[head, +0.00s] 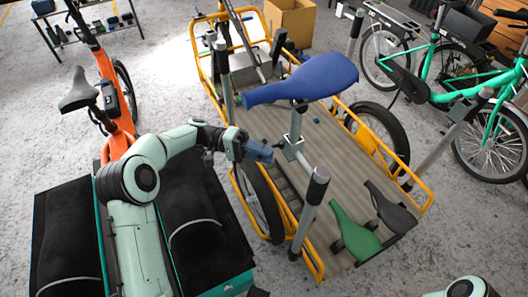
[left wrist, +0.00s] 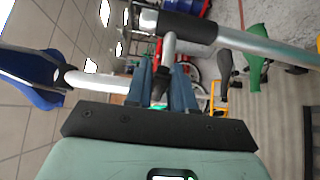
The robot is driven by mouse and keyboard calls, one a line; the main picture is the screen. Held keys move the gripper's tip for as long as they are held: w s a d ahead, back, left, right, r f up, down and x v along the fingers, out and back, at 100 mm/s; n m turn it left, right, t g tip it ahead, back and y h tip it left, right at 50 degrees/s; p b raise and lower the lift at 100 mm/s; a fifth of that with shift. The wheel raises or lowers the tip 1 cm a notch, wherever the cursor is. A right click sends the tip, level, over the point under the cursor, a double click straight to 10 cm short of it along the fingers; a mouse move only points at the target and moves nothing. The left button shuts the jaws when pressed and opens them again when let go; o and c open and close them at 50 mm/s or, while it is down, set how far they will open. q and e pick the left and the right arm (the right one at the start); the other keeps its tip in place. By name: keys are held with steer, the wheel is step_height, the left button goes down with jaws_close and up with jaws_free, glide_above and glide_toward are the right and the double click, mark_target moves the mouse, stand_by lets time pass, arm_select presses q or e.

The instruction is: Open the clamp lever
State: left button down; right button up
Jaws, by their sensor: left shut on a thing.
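A blue saddle (head: 305,80) sits on a silver seatpost (head: 296,122). A silver clamp (head: 292,148) is around the post below it. My left gripper (head: 268,152) reaches the clamp from the left and is shut on the clamp lever, which its fingers mostly hide. In the left wrist view my two blue fingers (left wrist: 163,80) close around a dark piece beside a short silver bar (left wrist: 169,48). The blue saddle also shows there at the left (left wrist: 30,75). My right gripper is not in view.
A yellow-framed cargo bike with a grey deck (head: 270,125) lies under the clamp. A silver post with a black top (head: 311,205) stands close to my left gripper. Green (head: 352,232) and black saddles (head: 390,207) are at the lower right. Turquoise bikes (head: 450,75) stand at the right.

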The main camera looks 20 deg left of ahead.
arm_select(q)
steer(key=c, duration=1)
jaws_free()
steer(key=shift+c, duration=0.2)
steer(key=a, duration=1.3)
steer(key=shift+s+a+p, duration=0.2)
steer(key=shift+s+p, duration=0.1)
steer(key=shift+p, duration=0.05)
